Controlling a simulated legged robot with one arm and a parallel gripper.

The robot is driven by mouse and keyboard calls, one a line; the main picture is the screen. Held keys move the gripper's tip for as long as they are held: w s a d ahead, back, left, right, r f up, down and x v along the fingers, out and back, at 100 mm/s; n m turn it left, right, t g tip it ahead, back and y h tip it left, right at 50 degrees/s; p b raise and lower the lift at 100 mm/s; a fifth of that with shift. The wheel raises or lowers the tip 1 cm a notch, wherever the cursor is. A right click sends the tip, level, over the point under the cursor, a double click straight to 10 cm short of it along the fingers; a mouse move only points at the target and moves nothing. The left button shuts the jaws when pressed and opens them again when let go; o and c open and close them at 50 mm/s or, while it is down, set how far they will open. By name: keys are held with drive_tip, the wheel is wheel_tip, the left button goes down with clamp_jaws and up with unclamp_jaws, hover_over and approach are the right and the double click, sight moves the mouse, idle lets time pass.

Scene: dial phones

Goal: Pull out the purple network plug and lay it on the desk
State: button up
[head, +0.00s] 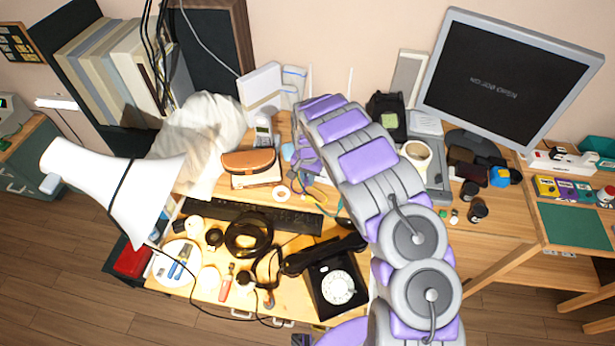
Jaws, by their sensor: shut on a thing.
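My arm reaches up from the lower right to the back of the desk (385,285), and its purple and grey links hide part of the desk. My gripper (307,158) is small in the head view, just left of the arm's far end and low over the back of the desk. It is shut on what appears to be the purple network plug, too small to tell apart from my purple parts. A white upright box (261,88), possibly the router, stands behind and left of my gripper. Its ports cannot be made out.
A black dial phone (338,288) is at the front. Little desk is bare.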

drive_tip(key=shift+s+a, duration=0.15)
drive_tip(key=shift+s, duration=0.1)
drive_tip(key=shift+s+a+p, duration=0.15)
drive_tip(key=shift+s+p, duration=0.15)
drive_tip(key=shift+s+a, duration=0.15)
drive_tip(key=shift+s, duration=0.3)
drive_tip(key=shift+p, duration=0.3)
drive_tip(key=shift+r+p, duration=0.75)
drive_tip(key=shift+r, duration=1.25)
drive_tip(key=shift+s, duration=0.1)
